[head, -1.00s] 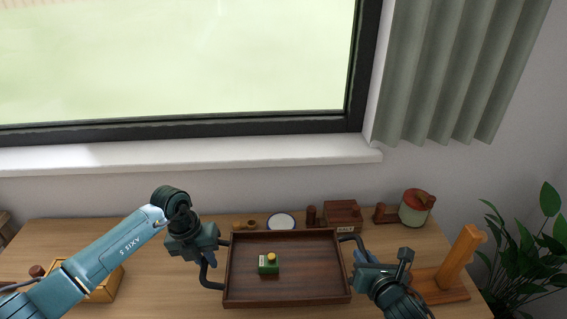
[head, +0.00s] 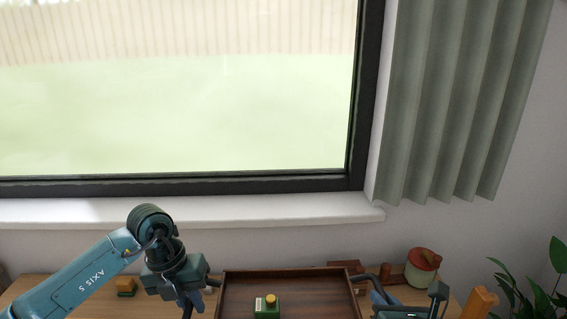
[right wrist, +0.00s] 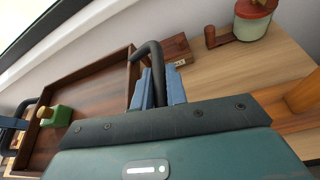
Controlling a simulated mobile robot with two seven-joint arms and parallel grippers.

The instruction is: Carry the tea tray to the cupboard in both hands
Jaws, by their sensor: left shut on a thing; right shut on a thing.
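The dark brown wooden tray (head: 235,287) is at the bottom middle of the head view, its near part cut off by the frame. A green block with a yellow knob (head: 267,308) sits on it; it also shows in the right wrist view (right wrist: 58,117). My left gripper (head: 190,300) is shut at the tray's left handle, mostly out of frame. My right gripper (head: 378,297) is shut on the dark curved right handle (right wrist: 150,52), its blue fingers (right wrist: 160,90) on either side. The tray appears raised above the table, hiding items behind it.
A wooden table runs along the wall below the window sill (head: 180,211). A green jar with a red lid (head: 424,258) stands back right. A wooden stand (head: 482,300) and a plant (head: 540,285) are further right.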

